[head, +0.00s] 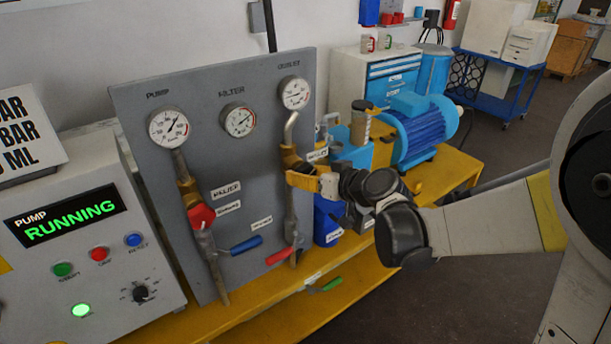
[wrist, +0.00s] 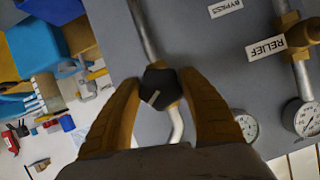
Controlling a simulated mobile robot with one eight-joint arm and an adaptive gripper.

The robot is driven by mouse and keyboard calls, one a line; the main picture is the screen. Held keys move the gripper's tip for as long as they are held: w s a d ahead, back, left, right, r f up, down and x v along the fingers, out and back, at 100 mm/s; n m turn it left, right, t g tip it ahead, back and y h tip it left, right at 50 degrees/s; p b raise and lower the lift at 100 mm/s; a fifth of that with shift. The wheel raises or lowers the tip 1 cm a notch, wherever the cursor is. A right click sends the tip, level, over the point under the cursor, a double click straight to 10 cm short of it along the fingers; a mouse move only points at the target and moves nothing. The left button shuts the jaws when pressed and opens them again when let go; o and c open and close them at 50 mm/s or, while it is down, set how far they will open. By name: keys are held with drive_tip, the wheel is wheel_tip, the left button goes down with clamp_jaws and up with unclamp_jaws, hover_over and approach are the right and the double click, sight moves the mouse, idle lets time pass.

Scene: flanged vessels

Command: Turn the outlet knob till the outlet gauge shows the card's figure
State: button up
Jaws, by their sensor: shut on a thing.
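The outlet knob (wrist: 160,88) is black with a white line on its face. It sits on the right-hand pipe of the grey panel (head: 235,165). My gripper (wrist: 160,82) is shut on it, with one yellow finger on each side. In the head view my gripper (head: 296,172) reaches that pipe from the right and hides the knob. The outlet gauge (head: 295,93) is above it at the panel's top right; its reading is too small to tell. The white card (head: 22,135) at the left is cut off by the frame edge, so its full figure is not visible.
The pump gauge (head: 169,127) and filter gauge (head: 238,120) share the panel. A red knob (head: 201,215), a blue lever (head: 246,245) and a red lever (head: 279,256) are lower down. A control box (head: 105,240) reads "PUMP RUNNING". A blue motor (head: 422,128) stands behind my gripper.

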drive_tip(key=m+g+y+b, duration=0.1)
drive_tip(key=m+y+b, duration=0.1)
drive_tip(key=m, duration=0.1)
drive_tip(key=shift+f+m, duration=0.1)
drive_tip(key=shift+m, duration=0.3)
drive_tip(key=m+y+b, duration=0.2)
drive_tip(key=m, duration=0.1)
drive_tip(key=shift+a+g, duration=0.1)
drive_tip(key=shift+g, duration=0.2)
drive_tip(key=shift+r+m+y, duration=0.2)
drive_tip(key=shift+m+y, duration=0.1)
drive_tip(key=shift+m, duration=0.1)
drive_tip(key=o, duration=1.2)
drive_tip(key=v, duration=1.2)
drive_tip(key=shift+s+f, duration=0.1)
